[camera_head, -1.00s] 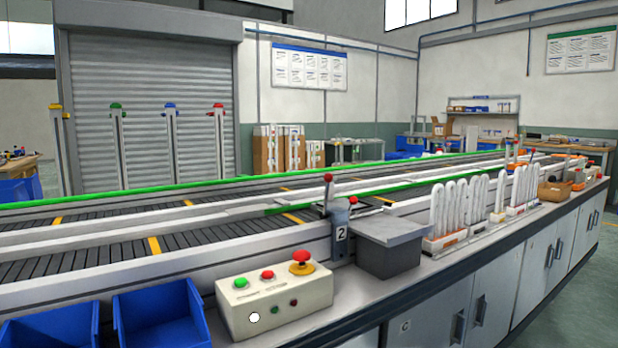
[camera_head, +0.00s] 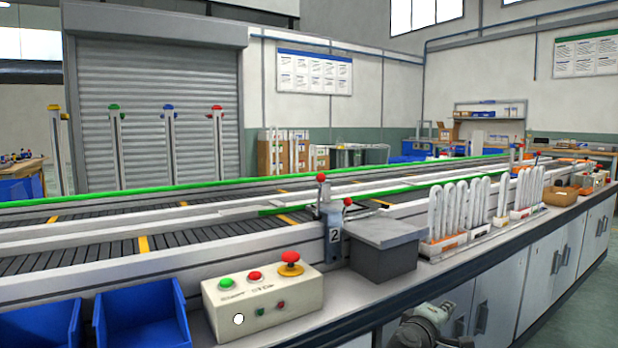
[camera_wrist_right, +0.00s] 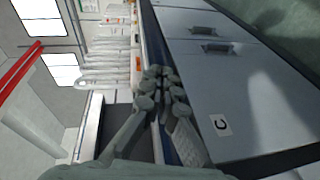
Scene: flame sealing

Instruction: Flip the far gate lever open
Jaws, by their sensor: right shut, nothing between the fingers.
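Red-knobbed levers stand at two places along the conveyor. In the head view, one lever (camera_head: 321,178) rises from the grey post marked 2, with a second red knob (camera_head: 347,202) beside it. Farther off at the right are two small red-knobbed levers, one (camera_head: 519,148) behind the other (camera_head: 537,156); their exact positions are too small to tell. I cannot tell which one is the far gate lever. My right gripper (camera_head: 432,314) is at the bottom edge, in front of the bench and well away from all levers. In the wrist view its fingers (camera_wrist_right: 158,73) are together and empty. My left gripper is out of view.
A grey block (camera_head: 385,258) and racks of white tubes (camera_head: 460,215) stand along the bench edge. A control box (camera_head: 262,302) with buttons and blue bins (camera_head: 143,318) are at the front left. Cabinets (camera_head: 540,260) are below the bench.

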